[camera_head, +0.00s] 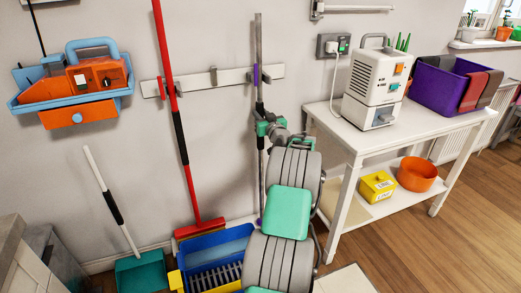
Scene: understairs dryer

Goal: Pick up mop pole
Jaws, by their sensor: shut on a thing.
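A thin grey pole (259,55), which looks like the mop pole, stands nearly upright against the wall. A purple piece shows on it at the height of the white wall rail. My gripper (262,128) is at this pole just below the rail, shut on it. My own arm comes up from the bottom of the view and hides part of the pole's lower length. I cannot tell whether the pole still touches the rail.
A red broom (168,70) hangs left on the white rail (215,79). A blue bucket (217,255) and a teal dustpan (140,272) stand below. A white table (400,130) with a white appliance (376,85) stands right. Open wooden floor (440,250) lies at lower right.

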